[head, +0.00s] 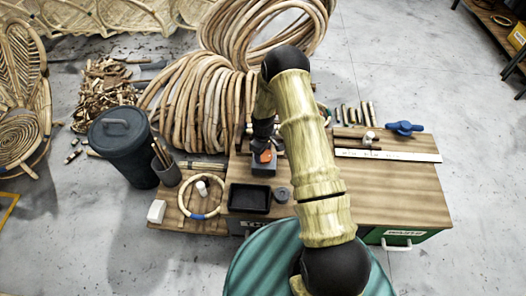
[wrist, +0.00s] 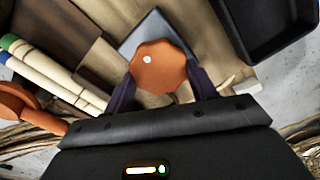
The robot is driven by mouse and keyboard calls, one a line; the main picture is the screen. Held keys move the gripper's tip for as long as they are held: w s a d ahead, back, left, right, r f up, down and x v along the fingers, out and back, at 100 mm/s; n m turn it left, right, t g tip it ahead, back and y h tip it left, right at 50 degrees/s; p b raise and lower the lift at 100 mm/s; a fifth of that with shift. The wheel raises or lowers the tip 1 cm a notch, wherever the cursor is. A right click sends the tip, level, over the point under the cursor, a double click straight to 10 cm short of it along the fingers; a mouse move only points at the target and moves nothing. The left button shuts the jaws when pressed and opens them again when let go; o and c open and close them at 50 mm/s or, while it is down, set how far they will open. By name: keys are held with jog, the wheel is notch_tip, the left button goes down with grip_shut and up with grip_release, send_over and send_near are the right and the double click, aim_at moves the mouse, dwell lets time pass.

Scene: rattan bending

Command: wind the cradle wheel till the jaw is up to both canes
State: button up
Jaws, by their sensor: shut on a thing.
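The orange, many-sided wheel (wrist: 160,68) with a pale dot on its face sits between the two dark fingers of my gripper (wrist: 164,92) in the wrist view. The fingers are shut on its sides. In the head view the wheel (head: 265,156) shows as a small orange patch on the bench under my gripper (head: 263,146). A grey block (wrist: 146,30) lies just beyond the wheel. Pale canes (wrist: 55,78) with blue and green ends lie to the left in the wrist view. I cannot tell whether the jaw touches them; the contact is not visible.
A black tray (head: 250,198) and a small dark round piece (head: 282,195) stand near on the wooden bench (head: 405,195). A cane ring (head: 186,200) lies left. A white rule (head: 388,155) and blue tool (head: 404,128) are right. An orange part (wrist: 30,108) is left of the wheel.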

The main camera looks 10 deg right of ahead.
aim_at(264, 154)
jog(key=shift+w+d+m, duration=0.1)
jog(key=shift+d+m, duration=0.05)
jog(key=shift+m, duration=1.45)
jog(key=o, duration=1)
jog(key=shift+r, duration=0.1)
notch_tip(264, 154, up, 17)
jog(key=p, duration=0.2)
jog(key=shift+p, duration=0.3)
jog(key=shift+r, duration=0.15)
